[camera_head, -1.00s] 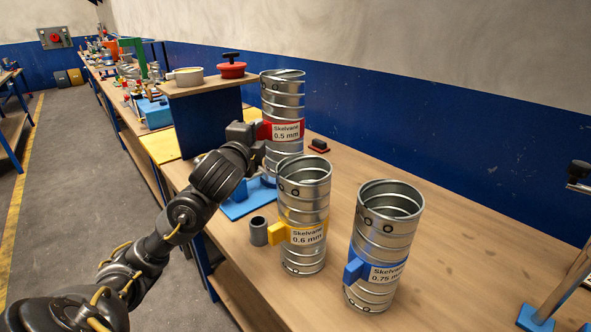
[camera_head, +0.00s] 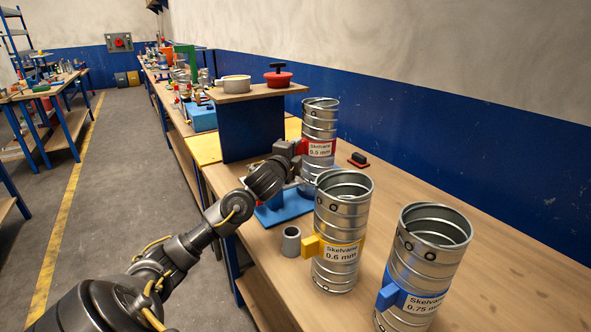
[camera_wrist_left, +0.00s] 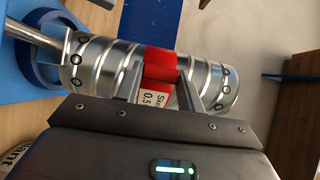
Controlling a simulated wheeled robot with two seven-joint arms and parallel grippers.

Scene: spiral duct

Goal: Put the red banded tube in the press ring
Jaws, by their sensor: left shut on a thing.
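The red banded tube (camera_head: 320,125), a silver spiral duct labelled "Skelvane" with a red band, stands roughly upright at the back of the bench. My left gripper (camera_head: 299,148) is shut on its red tab, which also shows between the fingers in the left wrist view (camera_wrist_left: 160,64). A blue base plate (camera_head: 287,208) lies under the tube. In the wrist view a round blue ring (camera_wrist_left: 33,62), likely the press ring, is at the tube's lower end. I cannot tell whether that end is inside it. My right gripper is not in view.
A yellow-banded tube (camera_head: 340,230) and a blue-banded tube (camera_head: 425,262) stand nearer on the bench. A small grey cup (camera_head: 291,242) is beside the plate. A raised shelf (camera_head: 252,93) stands behind.

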